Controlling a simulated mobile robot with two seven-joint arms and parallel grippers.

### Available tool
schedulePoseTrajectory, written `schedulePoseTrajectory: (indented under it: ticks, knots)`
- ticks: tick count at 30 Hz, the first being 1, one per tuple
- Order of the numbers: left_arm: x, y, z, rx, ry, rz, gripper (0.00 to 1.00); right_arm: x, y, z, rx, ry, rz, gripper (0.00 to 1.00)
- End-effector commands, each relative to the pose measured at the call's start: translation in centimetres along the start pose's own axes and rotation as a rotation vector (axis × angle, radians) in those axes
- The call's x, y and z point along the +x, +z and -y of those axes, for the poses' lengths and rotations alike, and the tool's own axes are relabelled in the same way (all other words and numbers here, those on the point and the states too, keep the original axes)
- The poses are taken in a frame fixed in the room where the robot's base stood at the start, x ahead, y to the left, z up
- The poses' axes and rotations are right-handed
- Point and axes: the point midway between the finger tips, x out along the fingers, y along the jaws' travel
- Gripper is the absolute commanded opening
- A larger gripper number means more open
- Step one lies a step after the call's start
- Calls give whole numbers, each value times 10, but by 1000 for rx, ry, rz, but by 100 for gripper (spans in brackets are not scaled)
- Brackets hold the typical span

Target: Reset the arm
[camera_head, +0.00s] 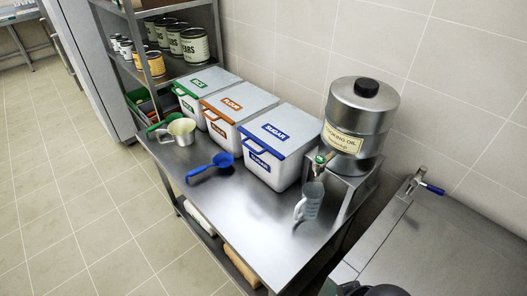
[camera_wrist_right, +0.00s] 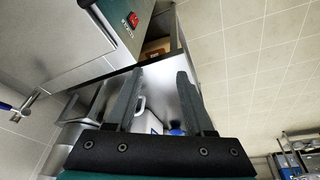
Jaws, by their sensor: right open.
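My right gripper (camera_wrist_right: 160,75) shows in the right wrist view with its two dark fingers apart and nothing held between them. The steel counter lies beyond the fingers. My left gripper is in neither view. In the head view, no gripper can be made out clearly; a dark rounded shape at the bottom right edge is cut off, and I cannot tell what it is.
A can shelf (camera_head: 175,78) stands behind left. Floor (camera_head: 75,200) at left is clear.

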Motion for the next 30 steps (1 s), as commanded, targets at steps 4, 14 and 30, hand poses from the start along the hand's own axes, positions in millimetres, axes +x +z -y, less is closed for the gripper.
schedulePoseTrajectory:
  ticks: [4, 14, 30]
  knots:
    - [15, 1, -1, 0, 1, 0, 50, 40, 9, 2, -2, -3, 15, 53]
    - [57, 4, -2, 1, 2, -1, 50, 158, 47, 7, -7, -10, 57, 53]
    - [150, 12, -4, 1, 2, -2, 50, 383, 200, 19, -26, -22, 148, 53]
